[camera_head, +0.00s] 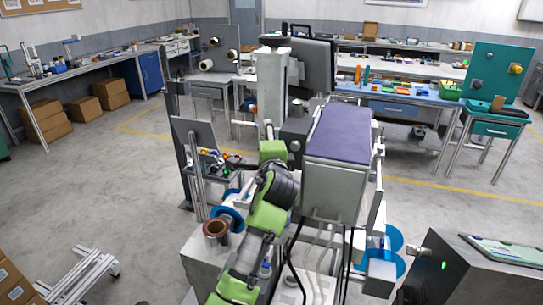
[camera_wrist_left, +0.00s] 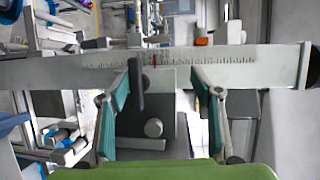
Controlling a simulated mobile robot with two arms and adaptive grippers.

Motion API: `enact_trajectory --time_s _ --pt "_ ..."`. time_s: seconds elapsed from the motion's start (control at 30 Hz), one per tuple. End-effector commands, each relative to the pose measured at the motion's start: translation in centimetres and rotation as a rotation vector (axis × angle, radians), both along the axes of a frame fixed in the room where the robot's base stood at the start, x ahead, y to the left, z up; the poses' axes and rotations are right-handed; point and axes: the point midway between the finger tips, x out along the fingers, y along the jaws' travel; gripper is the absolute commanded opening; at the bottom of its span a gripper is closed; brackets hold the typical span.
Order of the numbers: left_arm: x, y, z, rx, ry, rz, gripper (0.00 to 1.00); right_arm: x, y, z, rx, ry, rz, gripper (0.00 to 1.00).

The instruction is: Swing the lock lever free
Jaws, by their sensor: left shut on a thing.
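A dark upright tab (camera_wrist_left: 137,78), perhaps the lock lever, stands beside the left fingertip. A round knob (camera_wrist_left: 153,128) shows lower on the block. A long metal bar with a scale (camera_wrist_left: 235,55) crosses the fingertips. In the head view my green left arm reaches to the middle, and its gripper is hidden. My right gripper is not in view.
In the head view, a work table (camera_head: 395,103) with coloured items stands behind, and a teal panel stand (camera_head: 498,75) is at right. Cardboard boxes (camera_head: 85,108) sit under the left bench. A dark cabinet (camera_head: 465,270) is at front right. Open floor lies at left.

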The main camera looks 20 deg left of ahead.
Motion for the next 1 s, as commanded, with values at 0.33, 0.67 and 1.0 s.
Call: enact_trajectory --time_s 0.33,0.67,1.0 --pt "-2.4 -1.3 2.7 0.005 -0.048 -0.009 0.28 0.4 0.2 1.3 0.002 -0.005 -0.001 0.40" --pt "-4.6 -1.9 2.2 0.004 -0.041 -0.006 0.28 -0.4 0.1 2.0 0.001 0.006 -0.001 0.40" --pt "-6.8 -2.7 2.1 0.004 -0.038 -0.005 0.28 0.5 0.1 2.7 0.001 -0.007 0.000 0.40"
